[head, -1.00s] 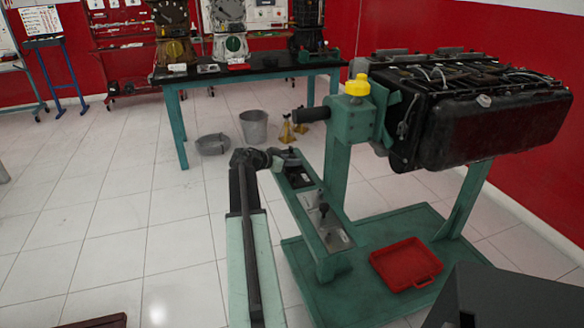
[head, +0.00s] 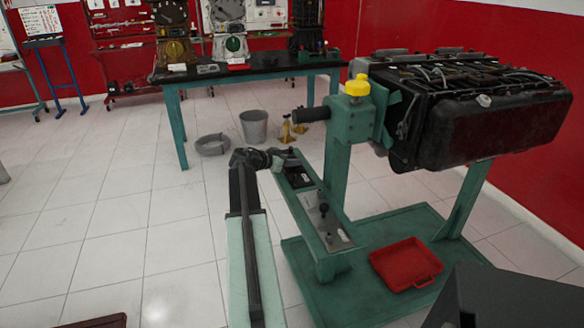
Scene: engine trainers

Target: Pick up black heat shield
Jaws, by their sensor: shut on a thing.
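My gripper (head: 286,158) is at the end of my dark arm, at the top end of the green sloping beam of the engine stand. It is shut on a small dark piece, which I take to be the black heat shield (head: 298,178). The piece shows as a dark patch at the upper end of the beam's tray. The fingertips are small and dark against it, so the exact grip, and whether the piece is clear of the tray, cannot be told.
The green stand (head: 338,180) carries a large black engine (head: 490,115) at the right. A red tray (head: 405,264) lies on its base. A grey bucket (head: 254,127) and a grey ring (head: 213,144) stand near a black-topped table (head: 260,66).

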